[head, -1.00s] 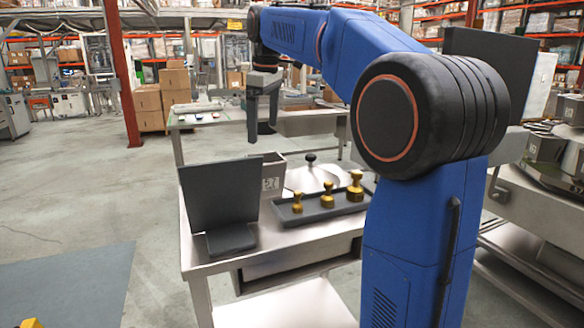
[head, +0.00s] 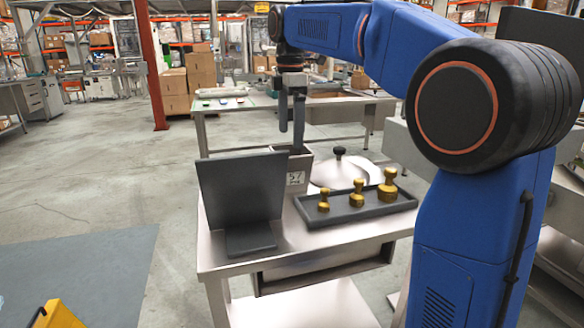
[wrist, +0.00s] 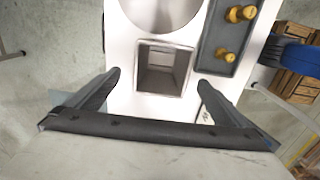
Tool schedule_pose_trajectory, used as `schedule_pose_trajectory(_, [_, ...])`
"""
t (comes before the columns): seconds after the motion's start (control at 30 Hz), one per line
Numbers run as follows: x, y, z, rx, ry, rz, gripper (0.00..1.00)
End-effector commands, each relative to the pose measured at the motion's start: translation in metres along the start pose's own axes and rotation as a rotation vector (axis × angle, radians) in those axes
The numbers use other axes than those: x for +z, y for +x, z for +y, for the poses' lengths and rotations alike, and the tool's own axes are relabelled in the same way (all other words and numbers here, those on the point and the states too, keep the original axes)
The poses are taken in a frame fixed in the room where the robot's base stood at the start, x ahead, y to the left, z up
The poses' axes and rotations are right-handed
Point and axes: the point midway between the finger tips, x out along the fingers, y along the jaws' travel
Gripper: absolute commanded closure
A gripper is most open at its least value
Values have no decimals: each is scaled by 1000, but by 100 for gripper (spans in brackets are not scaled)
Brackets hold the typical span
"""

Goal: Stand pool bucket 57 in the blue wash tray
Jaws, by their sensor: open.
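Pool bucket 57 (head: 297,178) is a square, open-topped grey container with a "57" label, upright on the steel table behind the dark upright panel. In the wrist view the bucket (wrist: 165,44) looks empty, and its opening lies between and just beyond my fingers. My gripper (head: 292,138) is open and points down at the bucket's top; the near finger overlaps the rim in the head view. It also shows in the wrist view (wrist: 159,78), with nothing between the fingers. I cannot tell whether the fingers touch the bucket. I cannot make out a blue wash tray in either view.
A dark upright panel on a foot (head: 241,191) stands left of the bucket. A round steel pan with a black knob (head: 339,173) is beside it. A dark tray (head: 338,217) with brass weights (head: 357,193) lies to the right. Another steel table (head: 225,104) stands behind.

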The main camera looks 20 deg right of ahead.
Motion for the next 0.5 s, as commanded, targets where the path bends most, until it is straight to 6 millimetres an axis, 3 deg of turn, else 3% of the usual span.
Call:
schedule_pose_trajectory(0.2, [0, 35, -1, -2, 1, 0, 0])
schedule_pose_trajectory(0.5, [1, 55, -1, 0, 1, 0, 0])
